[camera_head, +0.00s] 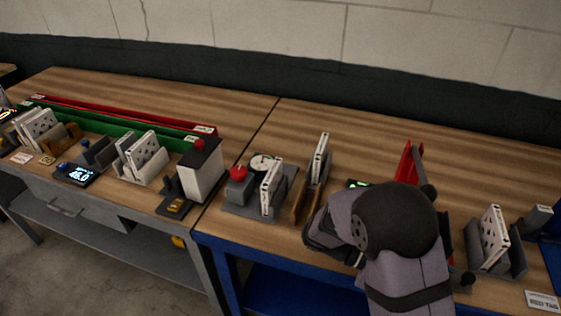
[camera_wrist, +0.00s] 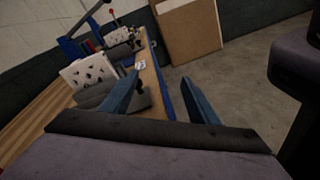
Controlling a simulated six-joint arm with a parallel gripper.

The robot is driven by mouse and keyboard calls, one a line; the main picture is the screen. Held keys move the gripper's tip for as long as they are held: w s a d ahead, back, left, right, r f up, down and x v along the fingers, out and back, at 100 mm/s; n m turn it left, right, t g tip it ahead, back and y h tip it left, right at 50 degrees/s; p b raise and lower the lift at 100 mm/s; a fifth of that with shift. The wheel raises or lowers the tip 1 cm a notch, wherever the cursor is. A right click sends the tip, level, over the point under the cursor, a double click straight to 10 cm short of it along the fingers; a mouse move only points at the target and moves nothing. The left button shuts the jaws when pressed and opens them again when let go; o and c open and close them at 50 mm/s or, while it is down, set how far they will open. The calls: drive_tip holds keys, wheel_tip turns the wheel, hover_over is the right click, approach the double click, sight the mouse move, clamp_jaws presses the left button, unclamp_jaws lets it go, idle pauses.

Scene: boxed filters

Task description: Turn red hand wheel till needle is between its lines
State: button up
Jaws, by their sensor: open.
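The red hand wheel (camera_head: 238,173) sits on a small grey block on a grey base, on the right-hand bench. A round pale gauge (camera_head: 261,162) stands just behind it to the right; its needle and lines are too small to read. A white filter panel (camera_head: 272,186) stands upright beside the gauge and covers part of it. My gripper (camera_wrist: 161,75) shows in the wrist view with its two blue fingers wide apart and nothing between them. In the head view my arm hides it, and the arm is well to the right of the wheel. The wheel is not identifiable in the wrist view.
A white-sided box with a red knob (camera_head: 200,170) stands left of the wheel. A wooden holder with a panel (camera_head: 319,160) stands between wheel and arm. Another panel in a grey holder (camera_head: 494,236) is at right. Bench behind the gauge is clear.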

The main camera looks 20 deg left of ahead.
drive_tip(key=s+f+m+g+y+b, duration=0.3)
drive_tip(key=s+f+m+y+b, duration=0.3)
drive_tip(key=s+f+y, duration=0.55)
wheel_tip(320, 180, up, 23)
drive_tip(key=n+t+y+p, duration=0.65)
drive_tip(key=y+p, duration=0.25)
drive_tip(key=p, duration=1.1)
hover_over(239, 171)
drive_tip(key=s+d, duration=0.2)
drive_tip(key=d, duration=0.1)
drive_tip(key=shift+m+t+h, duration=0.25)
drive_tip(key=shift+m, duration=0.1)
drive_tip(key=shift+p+x, duration=1.45)
drive_tip(key=shift+x, duration=2.15)
